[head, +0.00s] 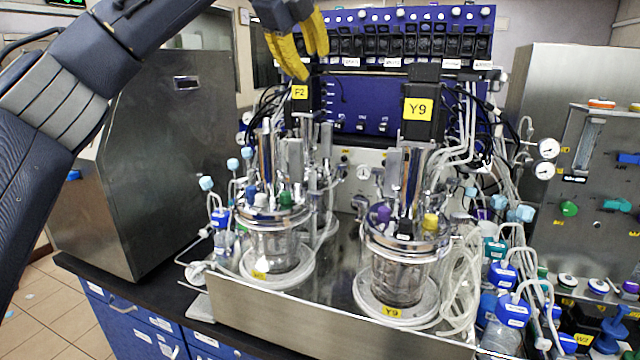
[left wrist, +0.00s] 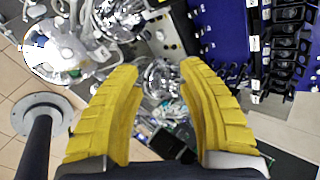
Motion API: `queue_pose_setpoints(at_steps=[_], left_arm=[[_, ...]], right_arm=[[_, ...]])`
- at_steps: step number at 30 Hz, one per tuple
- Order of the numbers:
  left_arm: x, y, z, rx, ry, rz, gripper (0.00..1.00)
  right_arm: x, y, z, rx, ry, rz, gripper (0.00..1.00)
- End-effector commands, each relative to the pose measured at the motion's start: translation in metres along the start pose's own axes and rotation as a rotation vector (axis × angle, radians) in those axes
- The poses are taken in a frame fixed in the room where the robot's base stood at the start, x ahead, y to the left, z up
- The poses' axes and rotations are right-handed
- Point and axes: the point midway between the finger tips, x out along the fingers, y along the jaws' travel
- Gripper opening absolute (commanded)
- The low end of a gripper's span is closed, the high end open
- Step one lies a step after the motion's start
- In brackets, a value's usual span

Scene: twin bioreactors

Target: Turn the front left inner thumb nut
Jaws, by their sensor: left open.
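The left bioreactor vessel (head: 275,250) stands on the steel tray, a glass jar under a shiny metal head plate (head: 268,215). A green cap (head: 285,199) and a pale cap (head: 260,200) stand on its head plate. The thumb nuts are too small for me to tell one from another. My left gripper (head: 307,62) has yellow fingers and is high above and behind the left vessel, apart from it. In the left wrist view the gripper (left wrist: 158,68) is open, with nothing held between its fingers. My right gripper is not in view.
The right vessel (head: 398,275), labelled Y9, stands beside the left one. Tall metal columns, tubes and cables rise around both. A blue control panel (head: 355,98) is behind. A steel cabinet (head: 150,160) stands at left; blue-capped bottles (head: 505,300) crowd the right.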

Motion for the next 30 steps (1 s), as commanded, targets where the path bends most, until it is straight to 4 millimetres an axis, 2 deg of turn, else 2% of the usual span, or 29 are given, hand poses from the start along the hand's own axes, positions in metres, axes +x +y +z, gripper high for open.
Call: queue_pose_setpoints(at_steps=[1,3,6,10,15,22,30], left_arm=[[0.005,0.006,-0.023,0.076,-0.005,0.064,0.38],[0.012,0.020,-0.048,0.171,-0.004,0.158,0.38],[0.020,0.042,-0.074,0.283,-0.004,0.282,0.38],[0.026,0.066,-0.094,0.384,-0.004,0.416,0.38],[0.028,0.087,-0.105,0.455,-0.001,0.523,0.38],[0.036,0.100,-0.107,0.478,0.003,0.566,0.38],[0.071,0.121,-0.101,0.477,0.004,0.565,0.38]], right_arm=[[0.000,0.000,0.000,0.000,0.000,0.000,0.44],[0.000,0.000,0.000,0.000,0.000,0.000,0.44],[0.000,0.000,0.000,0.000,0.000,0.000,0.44],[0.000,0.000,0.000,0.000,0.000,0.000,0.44],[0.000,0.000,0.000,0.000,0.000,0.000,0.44],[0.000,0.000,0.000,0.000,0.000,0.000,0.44],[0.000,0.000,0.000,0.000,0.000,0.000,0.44]])
